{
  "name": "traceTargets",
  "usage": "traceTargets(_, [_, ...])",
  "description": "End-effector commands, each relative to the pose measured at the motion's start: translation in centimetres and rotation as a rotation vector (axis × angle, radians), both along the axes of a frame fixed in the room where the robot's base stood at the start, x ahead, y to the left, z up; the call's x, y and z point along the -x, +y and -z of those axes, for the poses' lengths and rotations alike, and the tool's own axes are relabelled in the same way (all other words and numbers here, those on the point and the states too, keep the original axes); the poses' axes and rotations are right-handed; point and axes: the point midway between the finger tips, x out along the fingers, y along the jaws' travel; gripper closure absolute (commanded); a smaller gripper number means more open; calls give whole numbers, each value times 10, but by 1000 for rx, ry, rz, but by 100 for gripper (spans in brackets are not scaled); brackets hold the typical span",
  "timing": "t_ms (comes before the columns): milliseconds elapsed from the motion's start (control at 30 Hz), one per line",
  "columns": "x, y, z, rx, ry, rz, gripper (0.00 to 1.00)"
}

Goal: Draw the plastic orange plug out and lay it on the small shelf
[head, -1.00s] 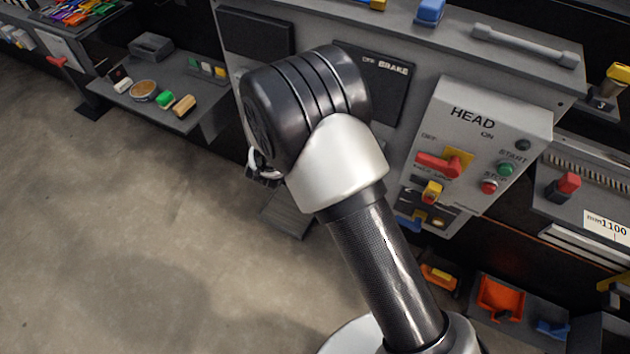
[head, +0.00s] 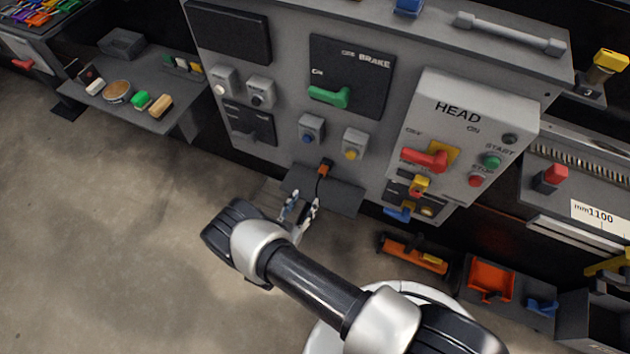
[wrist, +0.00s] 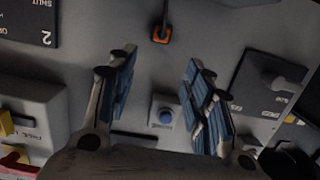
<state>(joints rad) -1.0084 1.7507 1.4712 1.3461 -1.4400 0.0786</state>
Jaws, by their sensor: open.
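The orange plug (head: 324,168) sits at the lower part of the grey panel, with a black cable hanging from it. It also shows in the wrist view (wrist: 161,37), at the top centre, with its cable running up out of frame. The small grey shelf (head: 343,196) juts out just below the plug. My gripper (head: 302,207) is open and empty, with blue-padded fingers, at the shelf's left front in the head view. In the wrist view my gripper (wrist: 160,75) has its fingers spread, the plug lying beyond the gap, apart from both.
A blue button box (head: 311,128) and a yellow one (head: 354,144) stand out above the plug. The HEAD box (head: 462,120) with its red handle protrudes at right. A side shelf (head: 185,122) with small items is at left. Floor is clear at lower left.

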Motion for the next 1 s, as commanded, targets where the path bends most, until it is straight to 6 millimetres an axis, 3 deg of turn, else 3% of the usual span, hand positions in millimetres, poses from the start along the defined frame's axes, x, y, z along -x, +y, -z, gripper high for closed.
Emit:
traceTargets(600, [-113, -42, 20, -3, 0, 3, 53])
traceTargets(800, [-132, -48, 22, -2, 0, 1, 53])
traceTargets(1000, [-138, -50, 22, -1, 2, -1, 53])
